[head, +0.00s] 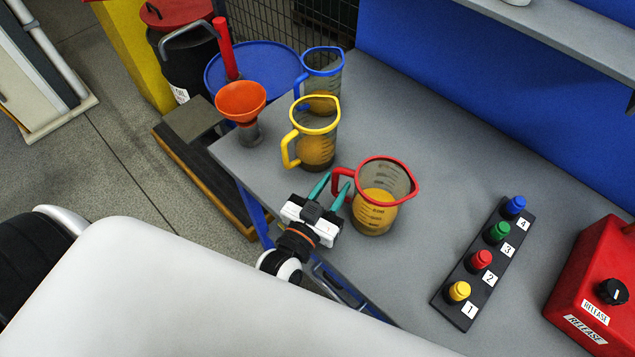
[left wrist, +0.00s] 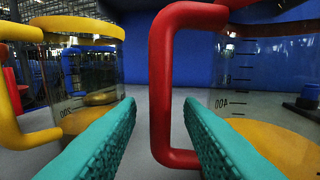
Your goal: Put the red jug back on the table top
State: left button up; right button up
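The red jug (head: 376,200), a clear measuring jug with red rim and handle and orange-yellow liquid inside, stands upright on the grey table top (head: 420,130) near its front edge. My left gripper (head: 339,190) is at its handle side. In the left wrist view the red handle (left wrist: 160,90) stands upright between the two teal fingers of my left gripper (left wrist: 160,105). The fingers are apart, with a gap showing on each side of the handle. The jug body (left wrist: 265,95) is at the right there, partly cut off. My right gripper is not in view.
A yellow-rimmed jug (head: 316,135), a blue-rimmed jug (head: 322,75) and an orange funnel (head: 240,100) stand left of the red jug. A button strip (head: 483,265) and a red release box (head: 600,285) are at right. The table behind the red jug is clear.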

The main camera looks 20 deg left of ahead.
pick_arm(q)
jog(key=s+a+b, duration=0.1)
jog(key=s+b, duration=0.1)
jog(key=s, duration=0.9)
jog(key=shift+a, duration=0.15)
jog(key=shift+s+f, duration=0.1)
